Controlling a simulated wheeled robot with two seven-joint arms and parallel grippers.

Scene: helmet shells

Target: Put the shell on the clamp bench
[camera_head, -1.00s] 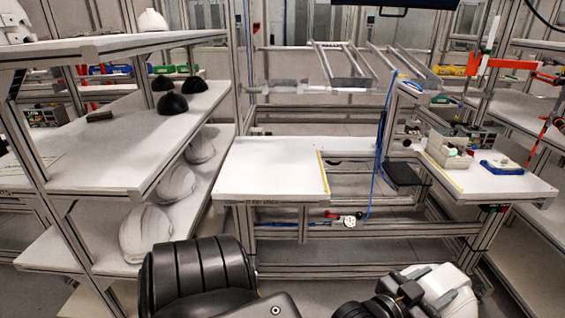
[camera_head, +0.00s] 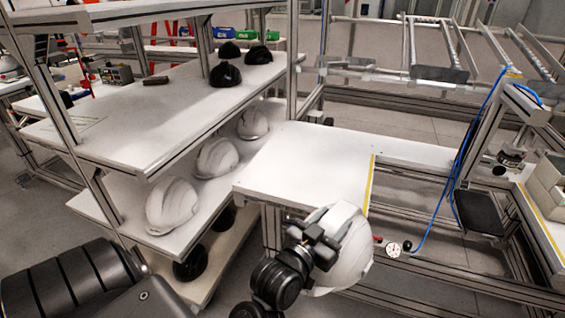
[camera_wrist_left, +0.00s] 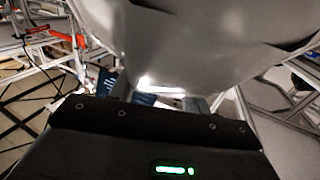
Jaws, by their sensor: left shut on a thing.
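A white helmet shell (camera_head: 352,262) is held in my left gripper (camera_head: 322,240) at the bottom centre of the head view. The gripper is shut on the shell's near left side. The shell hangs in front of the white bench top (camera_head: 310,165), its upper part overlapping the bench's front right corner in the picture. I cannot tell the gap between them. In the left wrist view the shell (camera_wrist_left: 200,45) fills the upper part, just beyond the gripper, and hides most of the fingers. My right gripper is not in view.
A shelf rack at left holds several white shells (camera_head: 172,205) on its lower board and dark shells (camera_head: 226,75) above. The bench top is bare, with a yellow strip (camera_head: 370,185) at right. A blue cable (camera_head: 468,150) hangs to its right. A grey box (camera_head: 547,185) stands far right.

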